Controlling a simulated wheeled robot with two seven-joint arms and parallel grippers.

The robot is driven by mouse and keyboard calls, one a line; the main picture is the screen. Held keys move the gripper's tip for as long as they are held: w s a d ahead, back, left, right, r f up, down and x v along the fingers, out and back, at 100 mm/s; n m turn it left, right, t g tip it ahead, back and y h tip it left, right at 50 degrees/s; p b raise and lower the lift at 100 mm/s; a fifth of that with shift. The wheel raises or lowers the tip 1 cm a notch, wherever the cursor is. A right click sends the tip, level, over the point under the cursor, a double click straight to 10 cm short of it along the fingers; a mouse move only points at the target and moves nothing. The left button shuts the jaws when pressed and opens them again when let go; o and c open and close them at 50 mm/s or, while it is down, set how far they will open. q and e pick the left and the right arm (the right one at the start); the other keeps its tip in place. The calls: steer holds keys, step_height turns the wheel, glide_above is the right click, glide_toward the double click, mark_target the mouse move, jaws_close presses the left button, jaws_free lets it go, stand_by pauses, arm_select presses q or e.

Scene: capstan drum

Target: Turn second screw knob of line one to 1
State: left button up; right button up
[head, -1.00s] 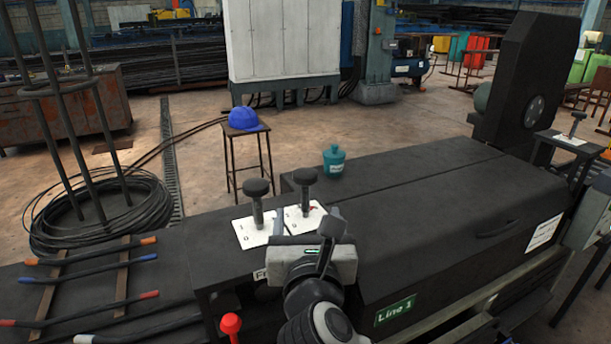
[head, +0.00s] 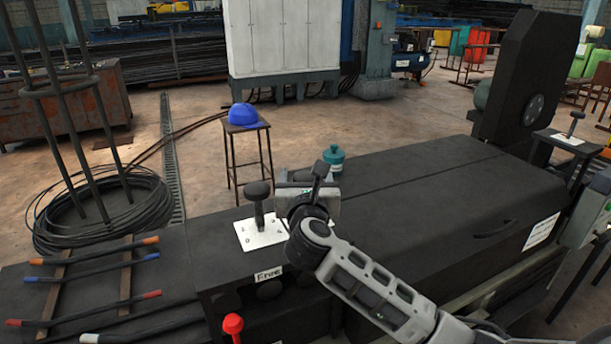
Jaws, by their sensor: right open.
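My right gripper (head: 302,180) is open over the top of the black machine housing (head: 420,205), where the second screw knob stands. The gripper and wrist hide nearly all of that knob and its plate. I cannot tell whether the fingers touch it or which number it points to. The first screw knob (head: 258,192), dark and T-shaped, stands upright on its white numbered plate (head: 262,235), just left of my gripper. My right forearm crosses the housing front, and the green "Line 1" label is hidden. My left gripper is not in view.
A teal container (head: 334,165) stands on the housing just behind my gripper. A red-topped control (head: 232,324) sticks up at the front, below a "Free" label (head: 268,274). A stool with a blue helmet (head: 243,115) stands behind. The housing top to the right is clear.

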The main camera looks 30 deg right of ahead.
steer(key=c, duration=1)
steer(key=shift+o, duration=0.2)
